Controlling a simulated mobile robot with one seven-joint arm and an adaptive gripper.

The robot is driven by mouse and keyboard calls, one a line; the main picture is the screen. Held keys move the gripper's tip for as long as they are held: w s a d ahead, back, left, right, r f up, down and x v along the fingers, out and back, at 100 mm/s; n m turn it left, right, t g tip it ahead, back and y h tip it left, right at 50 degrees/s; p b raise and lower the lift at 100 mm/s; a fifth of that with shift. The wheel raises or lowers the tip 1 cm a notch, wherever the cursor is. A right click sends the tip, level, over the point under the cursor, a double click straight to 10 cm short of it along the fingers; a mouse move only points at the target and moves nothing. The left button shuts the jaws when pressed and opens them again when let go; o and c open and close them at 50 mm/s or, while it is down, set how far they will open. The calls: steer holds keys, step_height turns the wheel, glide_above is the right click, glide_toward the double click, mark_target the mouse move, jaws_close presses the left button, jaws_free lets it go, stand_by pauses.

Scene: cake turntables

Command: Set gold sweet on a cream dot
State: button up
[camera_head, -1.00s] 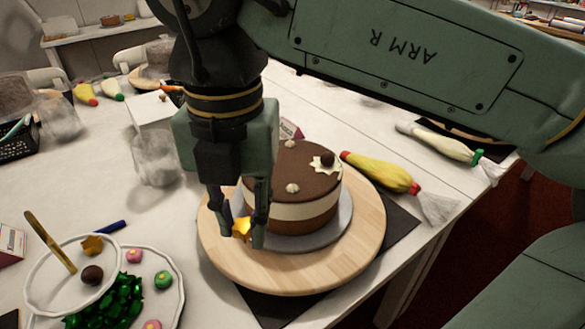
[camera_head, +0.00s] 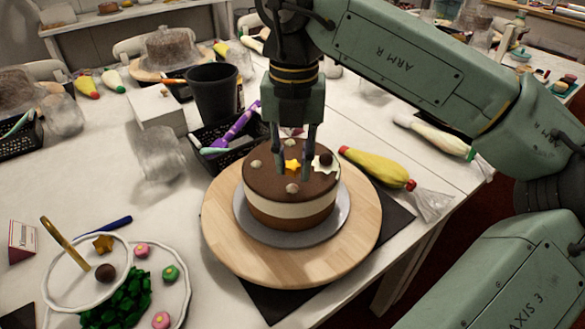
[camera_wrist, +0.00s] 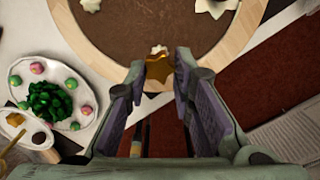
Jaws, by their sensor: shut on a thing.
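My gripper (camera_head: 293,166) is shut on a gold star-shaped sweet (camera_head: 292,167) and holds it over the chocolate-topped cake (camera_head: 290,215). In the wrist view the gold sweet (camera_wrist: 159,68) sits between the fingertips. The cake carries small cream dots: one at the back left (camera_head: 257,163) and one at the front (camera_head: 292,188). A larger cream patch with a dark ball (camera_head: 325,162) lies at the right of the top. In the wrist view a cream dot (camera_wrist: 158,50) shows just beyond the sweet. I cannot tell the sweet's height above the cake.
The cake stands on a grey board on a wooden turntable (camera_head: 225,250). A plate (camera_head: 185,300) at lower left holds colored sweets, with another gold star (camera_head: 103,243) beside a dark ball. A yellow piping bag (camera_head: 375,168) lies right; a black cup (camera_head: 214,92) and basket stand behind.

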mark_target(293, 166)
step_height(293, 166, down, 3)
steer(key=shift+f+p, duration=0.2)
steer(key=shift+p, duration=0.15)
steer(key=shift+f+b, duration=0.3)
steer(key=shift+b, duration=0.05)
steer(key=o, duration=0.7)
steer(key=shift+r, duration=0.1)
step_height(293, 166, up, 12)
steer(key=shift+s+r, duration=0.1)
steer(key=shift+r, duration=0.1)
